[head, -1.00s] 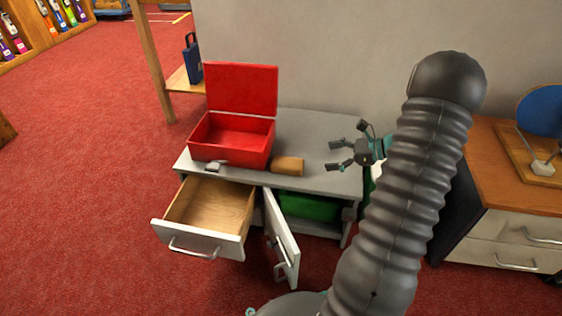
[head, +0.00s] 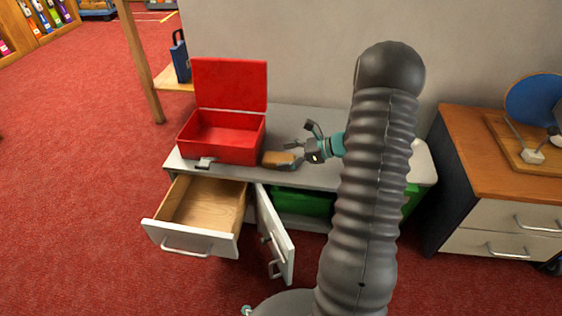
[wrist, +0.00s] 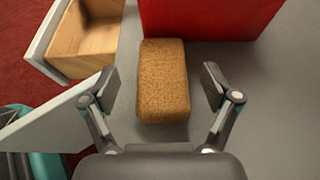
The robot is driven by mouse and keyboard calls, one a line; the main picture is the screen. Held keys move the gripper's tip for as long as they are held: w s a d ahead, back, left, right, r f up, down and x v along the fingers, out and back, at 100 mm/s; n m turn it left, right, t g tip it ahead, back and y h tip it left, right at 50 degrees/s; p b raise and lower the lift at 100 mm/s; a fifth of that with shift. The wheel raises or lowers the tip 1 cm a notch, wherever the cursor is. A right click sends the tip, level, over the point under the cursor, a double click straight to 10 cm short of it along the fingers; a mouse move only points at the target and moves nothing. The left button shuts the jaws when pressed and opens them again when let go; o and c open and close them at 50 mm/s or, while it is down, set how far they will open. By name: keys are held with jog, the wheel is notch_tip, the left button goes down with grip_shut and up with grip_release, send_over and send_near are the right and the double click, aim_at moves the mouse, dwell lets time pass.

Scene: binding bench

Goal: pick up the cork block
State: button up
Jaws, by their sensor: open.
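The cork block (head: 277,159) is a small tan block lying on the grey bench top, just right of the red box. In the wrist view the cork block (wrist: 163,82) is upright in the picture, between the two open fingers and reaching beyond their tips. My gripper (head: 294,154) is open, at the right end of the block in the head view. In the wrist view my gripper (wrist: 160,88) has a finger on each side of the block, with a gap on both sides. The fingers partly cover the block in the head view.
The open red box (head: 221,139) stands close beside the block. An open drawer (head: 196,241) and an open cabinet door (head: 274,235) stick out at the front. A green thing (head: 302,203) sits on the lower shelf. A wooden cabinet (head: 490,190) stands at the right.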

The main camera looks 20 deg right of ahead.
aim_at(277, 157)
jog(key=shift+x, duration=1.6)
jog(key=c, duration=1.2)
jog(key=shift+r, duration=0.15)
jog(key=shift+c, duration=0.2)
